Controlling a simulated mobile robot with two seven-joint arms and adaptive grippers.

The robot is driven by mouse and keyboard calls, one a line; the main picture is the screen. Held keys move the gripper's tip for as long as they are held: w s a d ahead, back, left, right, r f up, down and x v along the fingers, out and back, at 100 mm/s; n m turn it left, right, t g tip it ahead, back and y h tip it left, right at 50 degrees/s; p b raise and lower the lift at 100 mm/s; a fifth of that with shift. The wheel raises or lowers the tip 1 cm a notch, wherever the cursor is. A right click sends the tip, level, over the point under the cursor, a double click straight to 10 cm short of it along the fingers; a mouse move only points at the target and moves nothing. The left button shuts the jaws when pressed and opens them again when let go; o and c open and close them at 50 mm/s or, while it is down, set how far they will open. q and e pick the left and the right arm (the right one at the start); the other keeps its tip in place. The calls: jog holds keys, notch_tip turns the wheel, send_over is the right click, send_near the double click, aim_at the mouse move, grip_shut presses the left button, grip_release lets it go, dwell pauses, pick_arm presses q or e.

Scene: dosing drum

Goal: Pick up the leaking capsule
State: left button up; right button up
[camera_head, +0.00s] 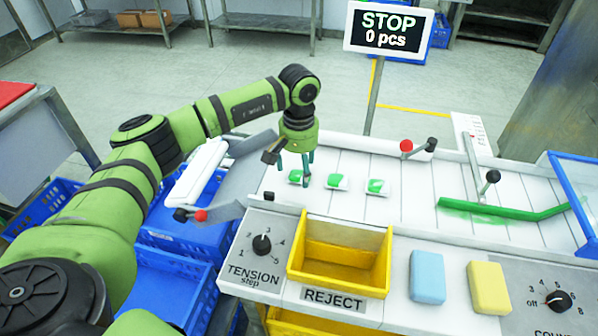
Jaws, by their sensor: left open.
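Three white-and-green capsules lie in a row on the white table: a left one (295,177), a middle one (337,182) and a right one (377,187). All look much alike at this size, and I cannot tell which one leaks. My left gripper (295,168) points down over the left capsule, fingers apart and holding nothing visible. One finger partly covers the gap between the left and middle capsules. Whether the fingers touch the left capsule is not clear. My right gripper is not in view.
A yellow REJECT bin (340,262) stands empty in front. Blue (427,277) and yellow (489,287) blocks sit to its right. A green bar (500,211) crosses the right side, with a green smear beside it. The sign (388,28) reads STOP, 0 pcs.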

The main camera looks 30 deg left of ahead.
pick_arm(q)
jog(key=shift+f, duration=0.55)
jog(key=c, duration=0.9)
jog(key=shift+o, duration=0.2)
jog(key=shift+r, duration=0.55)
notch_tip(320, 180, up, 3)
jog(key=shift+w+f+b, duration=0.1)
jog(key=shift+b, duration=0.65)
jog(key=d+r+b, duration=0.2)
jog(key=d+r, duration=0.5)
jog(key=d, duration=0.4)
jog(key=shift+d, duration=0.35)
